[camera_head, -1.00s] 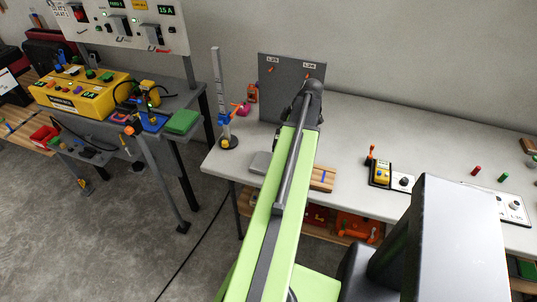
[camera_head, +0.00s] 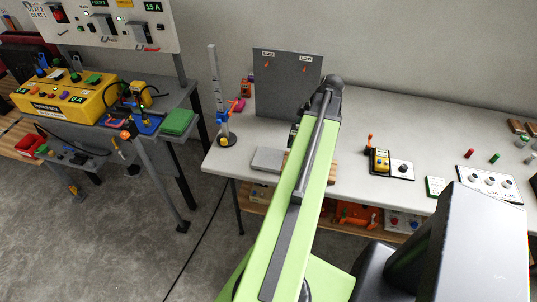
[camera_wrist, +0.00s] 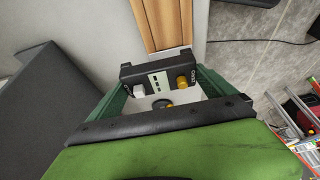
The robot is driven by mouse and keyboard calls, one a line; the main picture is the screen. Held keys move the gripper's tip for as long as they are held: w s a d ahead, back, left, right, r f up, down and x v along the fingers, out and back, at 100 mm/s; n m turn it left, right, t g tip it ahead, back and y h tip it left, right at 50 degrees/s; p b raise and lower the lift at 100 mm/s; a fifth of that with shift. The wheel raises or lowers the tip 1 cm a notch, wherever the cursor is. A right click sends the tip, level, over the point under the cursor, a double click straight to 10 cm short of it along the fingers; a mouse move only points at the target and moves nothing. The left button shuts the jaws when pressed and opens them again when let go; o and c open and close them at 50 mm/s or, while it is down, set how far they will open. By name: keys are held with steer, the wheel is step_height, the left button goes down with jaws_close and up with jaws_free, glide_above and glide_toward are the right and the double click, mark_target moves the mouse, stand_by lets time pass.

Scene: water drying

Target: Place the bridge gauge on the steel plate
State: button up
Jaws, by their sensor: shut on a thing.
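The bridge gauge (camera_wrist: 160,74) is a black bar with a ZERO label, a small display strip and yellow and white knobs. It shows in the wrist view between the green fingers of my gripper (camera_wrist: 163,92), which is shut on it. My gripper's black and green body hides the gauge's near side. A flat grey slab (camera_head: 267,159), which looks like the steel plate, lies at the table's front left in the head view, left of my arm. My arm hides the gripper in that view. I cannot tell whether the gauge touches anything below.
A yellow-and-black box (camera_head: 380,160) sits to the right. The table (camera_head: 420,125) is clear behind that box.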

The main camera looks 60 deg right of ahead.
steer(key=w+a+f+b, duration=0.1)
steer(key=w+f, duration=0.1)
steer(key=w+a+f+b, duration=0.2)
steer(key=w, duration=0.1)
steer(key=w+a+f+b, duration=0.2)
steer(key=w, duration=0.1)
steer(key=shift+w+a+f, duration=0.2)
steer(key=shift+w+a, duration=0.15)
steer(key=shift+w, duration=0.1)
step_height(320, 180, down, 4)
steer(key=b, duration=0.5)
steer(key=shift+f, duration=0.2)
steer(key=shift+r+p, duration=0.25)
steer(key=shift+p, duration=0.05)
steer(key=shift+f, duration=0.2)
steer(key=o, duration=1.3)
steer(key=shift+r, duration=0.1)
